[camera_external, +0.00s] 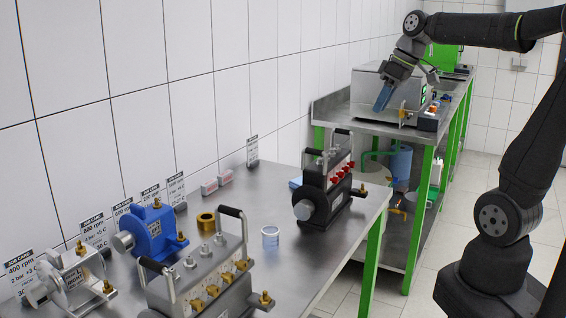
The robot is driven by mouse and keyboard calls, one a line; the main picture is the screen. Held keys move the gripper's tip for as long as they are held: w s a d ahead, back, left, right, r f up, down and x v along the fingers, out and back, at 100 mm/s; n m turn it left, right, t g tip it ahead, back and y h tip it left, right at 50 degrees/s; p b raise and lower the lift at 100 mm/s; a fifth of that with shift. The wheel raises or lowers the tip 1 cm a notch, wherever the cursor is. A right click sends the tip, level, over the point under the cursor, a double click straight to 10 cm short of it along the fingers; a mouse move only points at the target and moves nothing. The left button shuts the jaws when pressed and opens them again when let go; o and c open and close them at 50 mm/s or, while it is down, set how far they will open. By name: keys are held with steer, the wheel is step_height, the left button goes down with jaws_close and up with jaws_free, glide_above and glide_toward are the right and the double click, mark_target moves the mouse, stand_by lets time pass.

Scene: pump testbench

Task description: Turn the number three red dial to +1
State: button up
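Several small red dials (341,173) sit in a row on the right face of a black pump (319,204) on the near steel table. The pump stands upright with a carry handle on top. The dials are too small for me to read any numbers or settings. My gripper (383,97) hangs tilted downward at the upper right, with a blue part at its end. It is well above and to the right of the red dials, in front of a grey box-shaped bench unit, and touches no dial. I cannot make out a gap between its fingers.
A grey pump with brass dials (213,288), a blue pump (149,232) and a silver pump (72,280) stand at the left. A glass beaker (270,237) and brass ring (206,222) are nearby. Job cards (176,190) line the wall. The table's right front is clear.

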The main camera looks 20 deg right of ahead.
mark_target(346, 169)
steer(key=x, duration=1.8)
steer(key=shift+f, duration=0.3)
steer(key=shift+s+d, duration=0.1)
steer(key=shift+c, duration=0.3)
jaws_close()
